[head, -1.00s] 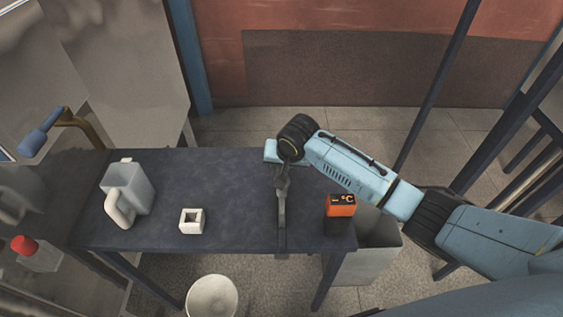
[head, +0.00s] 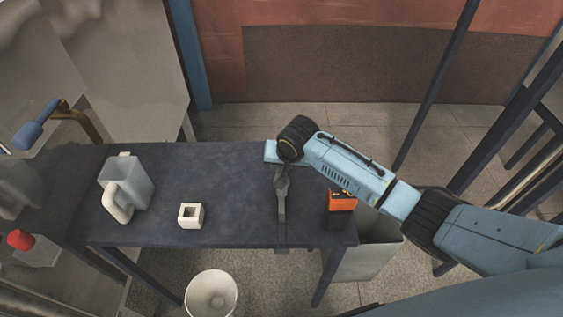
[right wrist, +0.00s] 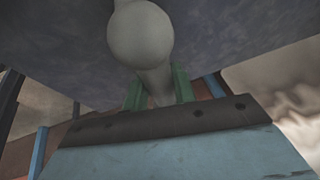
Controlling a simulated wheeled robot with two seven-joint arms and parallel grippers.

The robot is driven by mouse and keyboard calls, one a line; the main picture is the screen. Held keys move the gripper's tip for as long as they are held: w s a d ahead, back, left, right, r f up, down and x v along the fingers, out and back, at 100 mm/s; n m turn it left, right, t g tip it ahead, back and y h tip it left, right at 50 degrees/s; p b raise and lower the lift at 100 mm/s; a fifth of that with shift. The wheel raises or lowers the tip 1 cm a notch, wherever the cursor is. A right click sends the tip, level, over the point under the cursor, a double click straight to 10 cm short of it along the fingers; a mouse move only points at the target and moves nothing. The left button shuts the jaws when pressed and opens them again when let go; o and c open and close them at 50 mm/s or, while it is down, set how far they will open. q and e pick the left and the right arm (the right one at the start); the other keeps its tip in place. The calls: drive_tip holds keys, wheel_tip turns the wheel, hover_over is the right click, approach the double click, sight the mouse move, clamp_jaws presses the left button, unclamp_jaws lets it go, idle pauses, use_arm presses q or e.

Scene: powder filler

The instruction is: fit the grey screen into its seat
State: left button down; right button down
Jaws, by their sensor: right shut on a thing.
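My right gripper (head: 281,182) is over the right part of the dark table and points down. It is shut on a long grey piece (head: 281,222), likely the grey screen, seen nearly edge-on and reaching to the table's front edge. In the right wrist view, the green fingertips (right wrist: 158,92) are closed around a grey stem with a rounded end (right wrist: 141,35). I cannot tell whether the piece touches the table. Its seat cannot be made out for sure. My left gripper is out of view.
On the dark table (head: 240,180) are a grey jug (head: 135,182), a white square block with a hole (head: 191,225) and an orange and black meter (head: 341,200) under my right arm. A white bucket (head: 212,296) stands on the floor in front. The table's middle is clear.

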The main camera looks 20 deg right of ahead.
drive_tip(key=shift+f+b, duration=0.4)
drive_tip(key=shift+f, duration=0.35)
drive_tip(key=c, duration=1.1)
unclamp_jaws()
drive_tip(key=shift+o, duration=0.2)
drive_tip(key=shift+f, duration=0.1)
drive_tip(key=a+p+v, duration=0.1)
drive_tip(key=v, duration=1.2)
drive_tip(key=shift+d+r, duration=0.25)
drive_tip(key=shift+d, duration=0.25)
